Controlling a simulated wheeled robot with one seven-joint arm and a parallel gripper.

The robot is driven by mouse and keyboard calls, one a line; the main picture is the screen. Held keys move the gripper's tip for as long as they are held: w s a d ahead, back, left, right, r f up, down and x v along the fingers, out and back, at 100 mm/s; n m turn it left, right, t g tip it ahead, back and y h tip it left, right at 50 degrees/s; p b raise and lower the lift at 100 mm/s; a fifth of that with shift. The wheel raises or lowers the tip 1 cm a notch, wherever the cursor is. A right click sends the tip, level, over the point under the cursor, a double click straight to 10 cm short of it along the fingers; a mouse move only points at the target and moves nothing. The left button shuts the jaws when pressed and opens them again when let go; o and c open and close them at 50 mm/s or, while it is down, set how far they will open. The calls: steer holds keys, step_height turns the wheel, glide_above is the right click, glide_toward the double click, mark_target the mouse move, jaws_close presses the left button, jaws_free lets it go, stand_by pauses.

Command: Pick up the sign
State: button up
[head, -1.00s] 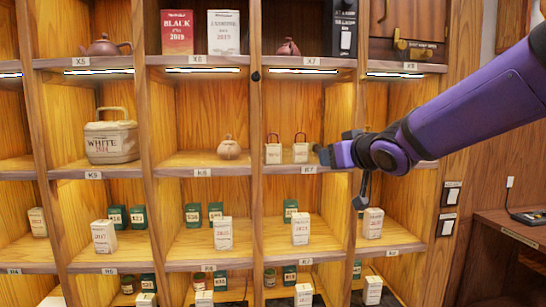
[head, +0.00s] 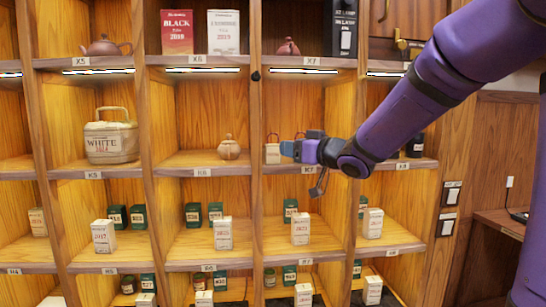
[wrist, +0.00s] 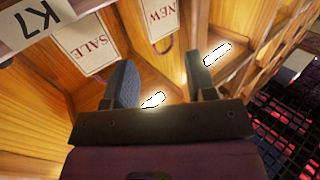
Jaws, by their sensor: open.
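Two small white signs with reddish loop handles stand on the K7 shelf. One sign (head: 272,153) shows in the head view just left of my gripper (head: 289,149); the other is hidden behind the gripper there. In the wrist view the picture is upside down: a SALE sign (wrist: 85,46) is at upper left and a NEW sign (wrist: 159,15) at top centre. My gripper (wrist: 162,72) is open, its two fingers apart with nothing held between them. The signs lie beyond the fingertips, and I cannot tell how far.
The K7 label (wrist: 35,20) marks the shelf edge (head: 270,168). Upright dividers (head: 257,120) bound the compartment. A small pot (head: 229,149) stands in the compartment to the left, and a dark jar (head: 415,146) to the right. White tea boxes (head: 300,229) stand on the shelf below.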

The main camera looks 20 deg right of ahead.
mark_target(273, 149)
steer(key=shift+r+x, duration=0.2)
steer(key=shift+x, duration=2.4)
steer(key=shift+w+d, duration=0.1)
steer(key=shift+d, duration=0.05)
jaws_close()
